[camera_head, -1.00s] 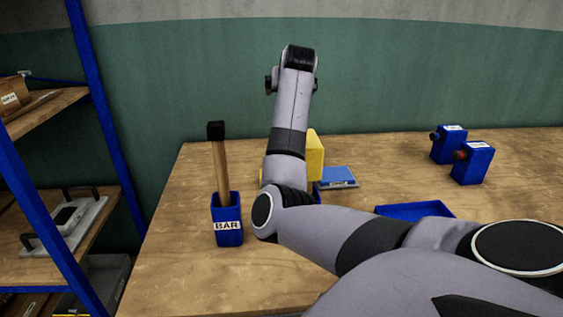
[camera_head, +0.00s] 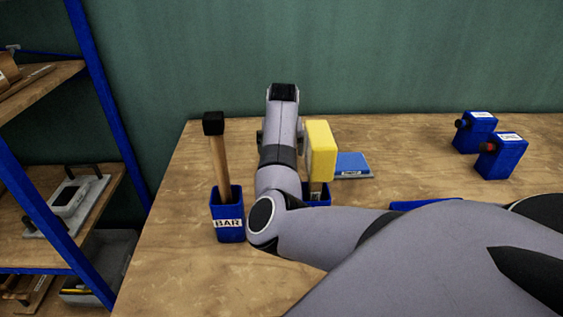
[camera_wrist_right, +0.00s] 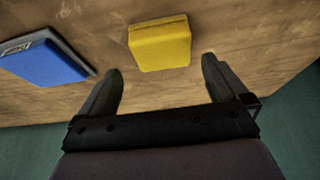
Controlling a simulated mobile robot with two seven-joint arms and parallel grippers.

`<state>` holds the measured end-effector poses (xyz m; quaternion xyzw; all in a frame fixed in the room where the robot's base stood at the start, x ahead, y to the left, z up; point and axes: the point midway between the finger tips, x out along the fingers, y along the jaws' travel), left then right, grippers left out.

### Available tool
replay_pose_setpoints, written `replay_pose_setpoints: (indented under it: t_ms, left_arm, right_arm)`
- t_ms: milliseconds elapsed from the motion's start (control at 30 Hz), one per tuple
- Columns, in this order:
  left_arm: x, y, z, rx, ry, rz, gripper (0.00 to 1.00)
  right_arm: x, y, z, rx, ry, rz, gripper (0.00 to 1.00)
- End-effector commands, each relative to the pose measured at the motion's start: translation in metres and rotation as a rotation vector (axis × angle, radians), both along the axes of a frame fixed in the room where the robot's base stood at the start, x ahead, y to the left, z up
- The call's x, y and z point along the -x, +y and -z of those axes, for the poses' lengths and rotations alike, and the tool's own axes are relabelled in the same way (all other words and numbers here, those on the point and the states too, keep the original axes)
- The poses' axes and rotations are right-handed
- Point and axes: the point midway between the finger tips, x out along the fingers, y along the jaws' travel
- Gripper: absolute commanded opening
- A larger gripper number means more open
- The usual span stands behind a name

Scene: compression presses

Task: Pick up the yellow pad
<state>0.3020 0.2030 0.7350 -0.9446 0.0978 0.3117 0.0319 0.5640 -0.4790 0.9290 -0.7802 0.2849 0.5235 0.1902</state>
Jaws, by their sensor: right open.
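The yellow pad (camera_wrist_right: 160,43) is a small block lying on the wooden table in the right wrist view. My right gripper (camera_wrist_right: 162,65) is open, with one finger to each side of the pad's near edge and nothing between them. I cannot tell how high the fingers are above the table. In the head view my right arm (camera_head: 281,130) hides the pad and the gripper. My left gripper is not in view.
A blue pad (camera_head: 352,164) lies beside it, also in the right wrist view (camera_wrist_right: 42,60). A yellow-headed tool (camera_head: 321,150) and a black-topped bar (camera_head: 219,165) stand in blue holders. Two blue boxes (camera_head: 476,132) (camera_head: 501,155) stand right; a shelf (camera_head: 60,210) is left.

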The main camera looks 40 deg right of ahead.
Motion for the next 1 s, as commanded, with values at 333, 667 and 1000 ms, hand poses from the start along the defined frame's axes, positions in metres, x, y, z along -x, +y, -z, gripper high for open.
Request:
replay_pose_setpoints:
  t_ms: [333,667,1000]
  left_arm:
    - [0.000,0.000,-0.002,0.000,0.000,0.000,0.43]
    - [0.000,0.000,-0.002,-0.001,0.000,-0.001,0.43]
    - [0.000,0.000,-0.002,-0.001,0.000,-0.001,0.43]
  right_arm:
    - [-0.012,-0.006,0.040,0.000,-0.002,0.001,1.00]
    - [-0.016,-0.009,0.052,0.000,-0.004,0.001,1.00]
    - [-0.016,-0.009,0.052,0.001,-0.005,0.001,0.55]
